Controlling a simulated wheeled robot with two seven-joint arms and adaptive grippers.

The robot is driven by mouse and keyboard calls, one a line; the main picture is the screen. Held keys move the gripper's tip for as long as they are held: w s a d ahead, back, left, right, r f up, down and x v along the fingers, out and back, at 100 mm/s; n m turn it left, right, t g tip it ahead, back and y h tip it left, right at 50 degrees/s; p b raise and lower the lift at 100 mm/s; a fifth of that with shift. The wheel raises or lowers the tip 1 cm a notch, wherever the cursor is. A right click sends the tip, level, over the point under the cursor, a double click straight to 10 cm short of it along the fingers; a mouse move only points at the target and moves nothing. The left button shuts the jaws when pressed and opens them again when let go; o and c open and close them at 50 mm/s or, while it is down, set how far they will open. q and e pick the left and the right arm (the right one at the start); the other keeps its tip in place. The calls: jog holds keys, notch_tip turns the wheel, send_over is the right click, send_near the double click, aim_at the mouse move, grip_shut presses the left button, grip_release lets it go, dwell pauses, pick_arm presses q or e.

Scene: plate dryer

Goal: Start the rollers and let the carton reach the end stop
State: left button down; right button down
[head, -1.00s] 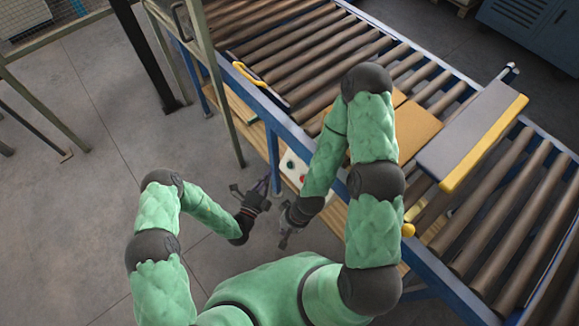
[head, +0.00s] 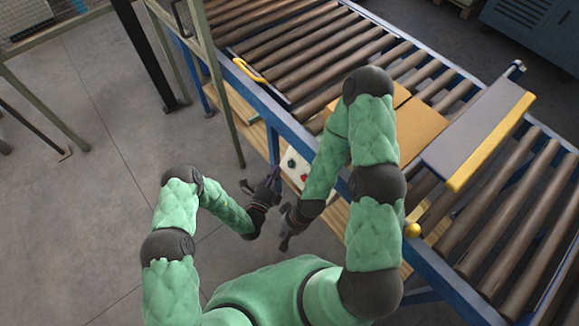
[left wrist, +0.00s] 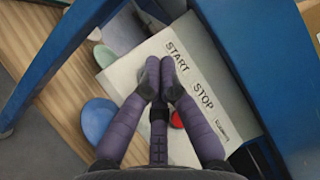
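A tan carton (head: 408,125) sits on the rollers, partly hidden behind my right arm. A white control box (head: 294,170) on the conveyor's near side has a green button (head: 291,163) and a red button (head: 303,177). In the left wrist view, its panel reads START and STOP, with the red button (left wrist: 177,119) partly covered by a finger. The green button is not visible there. My left gripper (left wrist: 160,68) is shut and empty, its tips over the panel beside START; contact cannot be told. My right gripper (head: 284,228) is below the box, away from the carton, its fingers unclear.
A grey cover with a yellow edge (head: 490,143) spans the rollers (head: 320,60) right of the carton. A blue frame and posts stand around the conveyor. A wooden shelf (left wrist: 45,75) lies below, with a blue round piece (left wrist: 98,119). Open floor lies left.

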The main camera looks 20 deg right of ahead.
aim_at(291, 164)
pick_arm(q)
jog(key=shift+w+d+f+b, duration=0.2)
jog(key=shift+d+f, duration=0.15)
jog(key=shift+d, duration=0.2)
jog(key=shift+w+d+f+b, duration=0.2)
jog(key=shift+d+f+b, duration=0.1)
jog(key=shift+d, duration=0.2)
jog(key=shift+w+d+f+b, duration=0.2)
jog(key=shift+d+f, duration=0.15)
jog(key=shift+d, duration=0.2)
jog(key=shift+d, duration=0.15)
jog(key=shift+w+d+f, duration=0.1)
jog(key=shift+d+f, duration=0.1)
jog(key=shift+d, duration=0.05)
